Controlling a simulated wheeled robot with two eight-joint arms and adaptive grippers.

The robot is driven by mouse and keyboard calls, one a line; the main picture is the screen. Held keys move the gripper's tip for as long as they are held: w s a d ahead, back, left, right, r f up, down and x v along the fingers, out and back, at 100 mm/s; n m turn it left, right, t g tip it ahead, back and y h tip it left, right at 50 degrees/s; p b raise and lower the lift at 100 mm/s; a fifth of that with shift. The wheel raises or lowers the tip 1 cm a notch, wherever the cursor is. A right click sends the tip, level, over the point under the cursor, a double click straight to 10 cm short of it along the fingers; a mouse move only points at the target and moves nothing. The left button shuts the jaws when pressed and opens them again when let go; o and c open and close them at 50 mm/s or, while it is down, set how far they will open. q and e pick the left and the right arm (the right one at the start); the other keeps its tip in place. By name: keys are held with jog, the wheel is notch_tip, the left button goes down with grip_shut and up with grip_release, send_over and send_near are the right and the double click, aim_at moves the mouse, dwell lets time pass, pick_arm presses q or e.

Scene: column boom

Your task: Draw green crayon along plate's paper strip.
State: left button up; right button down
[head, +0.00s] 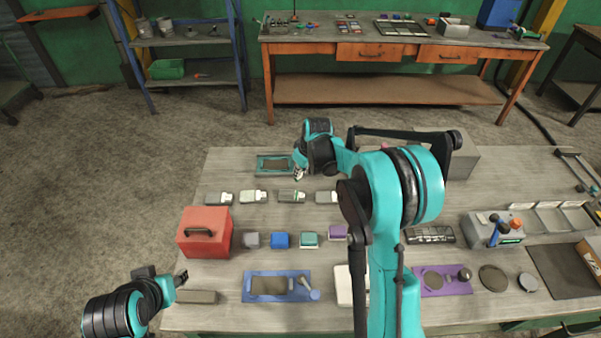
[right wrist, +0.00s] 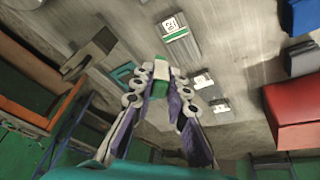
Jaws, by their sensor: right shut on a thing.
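My right gripper (head: 299,175) is shut on the green crayon, at the right end of a teal plate with a dark grey face (head: 273,166). In the right wrist view, the crayon's green body (right wrist: 159,88) shows between the fingers of the right gripper (right wrist: 160,73). Part of the plate (right wrist: 122,70) shows beside the fingers. I cannot make out the paper strip or tell whether the crayon touches the plate. My left gripper (head: 181,277) is low at the left, near a grey-brown block (head: 197,297); its jaw opening is unclear.
Grey blocks with white labels, one with a green stripe (head: 291,196), stand in a row in front of the plate. A red toolbox (head: 205,232) stands at the left, beside small coloured blocks. A grey box (head: 461,154) is behind my right arm.

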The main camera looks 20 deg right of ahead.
jog(key=shift+r+p, duration=0.85)
jog(key=shift+r, duration=0.7)
